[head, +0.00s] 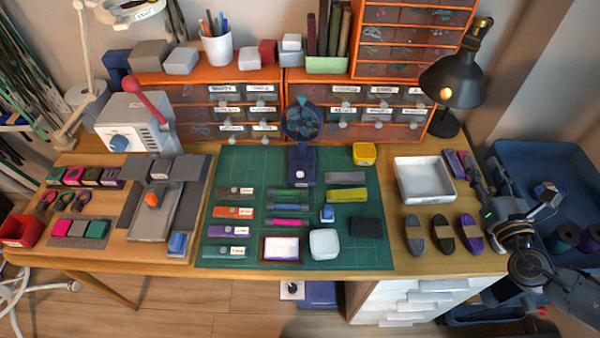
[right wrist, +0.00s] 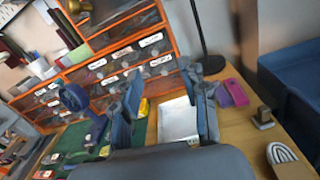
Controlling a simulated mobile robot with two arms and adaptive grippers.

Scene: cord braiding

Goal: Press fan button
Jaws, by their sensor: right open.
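A small dark blue desk fan (head: 302,122) stands at the back of the green cutting mat, in front of the orange drawers. Its blue base (head: 301,166) faces forward with a small pale round button (head: 300,174) on it. In the right wrist view the fan (right wrist: 73,97) shows at the left; its button cannot be made out there. My right gripper (head: 518,182) is at the right end of the table, well to the right of the fan. In its wrist view the two fingers (right wrist: 163,85) are spread apart with nothing held. My left gripper is not in view.
A white tray (head: 424,179), a yellow box (head: 364,154) and a black lamp (head: 455,80) lie between or behind my right gripper and the fan. Several cord bundles (head: 443,234) lie along the front right. A blue bin (head: 530,155) stands right of the table.

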